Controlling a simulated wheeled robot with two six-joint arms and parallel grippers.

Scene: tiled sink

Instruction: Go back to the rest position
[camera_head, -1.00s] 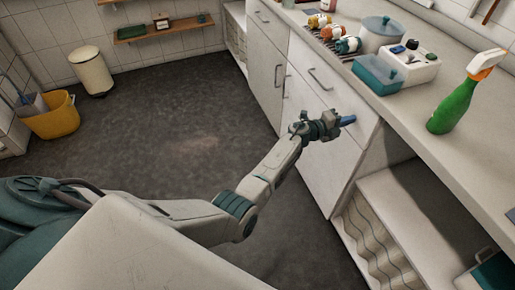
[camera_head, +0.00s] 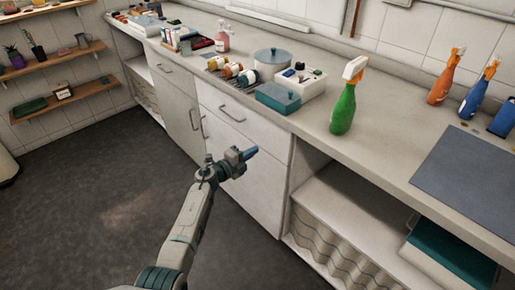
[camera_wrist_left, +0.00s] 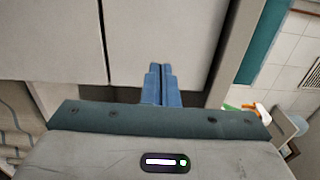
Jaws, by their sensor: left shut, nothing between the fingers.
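My left gripper (camera_head: 248,154) is in front of the white cabinet fronts (camera_head: 235,160), below the counter edge. Its blue fingers are together and hold nothing. In the left wrist view, the blue fingertips (camera_wrist_left: 161,70) lie side by side, with pale cabinet panels (camera_wrist_left: 150,35) beyond them. My left arm reaches up from the bottom of the head view. My right gripper does not show.
On the counter (camera_head: 375,150) stand a green spray bottle (camera_head: 344,108), a teal box (camera_head: 278,98), a lidded pot (camera_head: 272,62) and orange (camera_head: 446,78) and blue (camera_head: 479,90) spray bottles. An open shelf (camera_head: 340,215) lies right of the cabinets. Dark floor (camera_head: 90,200) is clear at left.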

